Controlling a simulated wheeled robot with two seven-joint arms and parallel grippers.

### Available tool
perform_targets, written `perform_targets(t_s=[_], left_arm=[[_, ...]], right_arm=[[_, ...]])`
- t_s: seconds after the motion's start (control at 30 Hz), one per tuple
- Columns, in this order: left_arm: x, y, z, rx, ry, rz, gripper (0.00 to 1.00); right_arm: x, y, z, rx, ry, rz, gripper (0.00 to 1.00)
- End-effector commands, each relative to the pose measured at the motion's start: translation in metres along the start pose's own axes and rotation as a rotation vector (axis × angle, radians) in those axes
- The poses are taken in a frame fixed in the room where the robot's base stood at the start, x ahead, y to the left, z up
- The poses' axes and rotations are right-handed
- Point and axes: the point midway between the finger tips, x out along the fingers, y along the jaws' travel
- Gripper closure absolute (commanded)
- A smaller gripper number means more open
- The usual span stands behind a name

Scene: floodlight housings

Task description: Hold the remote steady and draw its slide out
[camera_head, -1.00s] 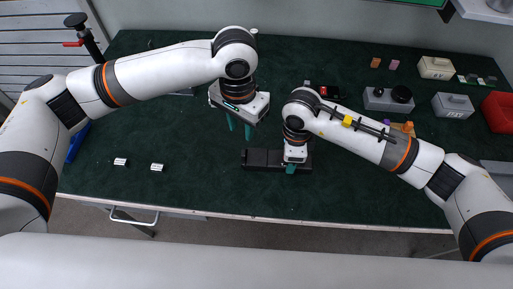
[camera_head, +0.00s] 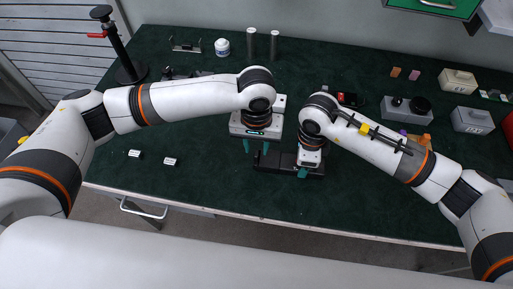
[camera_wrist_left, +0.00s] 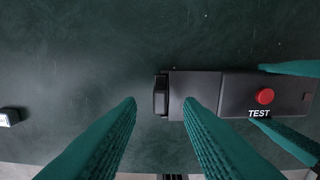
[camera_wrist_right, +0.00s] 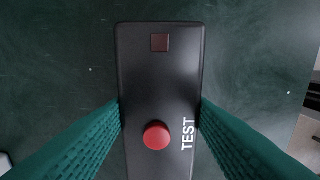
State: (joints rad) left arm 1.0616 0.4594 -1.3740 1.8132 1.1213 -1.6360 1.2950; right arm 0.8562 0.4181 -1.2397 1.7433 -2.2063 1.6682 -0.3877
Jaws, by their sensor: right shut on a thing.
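The remote is a long black box lying flat on the green mat; its body (camera_wrist_right: 160,80) has a red button, a small dark red square and the word TEST. In the left wrist view its slide (camera_wrist_left: 194,84) is a greyer section ending in a raised black lip (camera_wrist_left: 161,95) on the left. My right gripper (camera_head: 303,172) is shut across the body; its teal fingers (camera_wrist_right: 160,112) press both long sides. My left gripper (camera_head: 256,147) is open, fingers pointing down above the slide end. In its wrist view the fingertips (camera_wrist_left: 159,102) lie either side of the lip, not visibly touching.
Two small white labelled blocks (camera_head: 153,158) lie left on the mat (camera_head: 210,190). A black stand (camera_head: 125,55), a white jar (camera_head: 222,47) and two grey posts (camera_head: 262,43) stand behind. A grey box with black knobs (camera_head: 407,108) is at right.

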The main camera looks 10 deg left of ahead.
Motion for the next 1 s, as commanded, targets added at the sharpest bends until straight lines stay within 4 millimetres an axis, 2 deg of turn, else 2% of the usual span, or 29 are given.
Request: perform_targets(t_s=[0.1,0.2,0.53,0.73,1.0], left_arm=[[0.015,0.000,0.000,0.000,0.001,0.002,0.67],[0.021,0.000,0.000,0.001,-0.001,0.000,0.67],[0.025,0.000,0.000,0.001,-0.001,0.000,0.67],[0.025,0.000,0.000,0.001,-0.001,0.000,1.00],[0.025,0.003,0.000,0.000,0.000,0.000,1.00]], right_arm=[[0.000,0.000,0.000,0.000,0.000,0.000,0.77],[0.000,0.000,0.000,0.000,0.000,0.000,0.77],[0.000,0.000,0.000,0.000,0.000,0.000,0.77],[0.000,0.000,0.000,0.000,0.000,0.000,0.77],[0.000,0.000,0.000,0.000,0.000,0.000,0.77]])
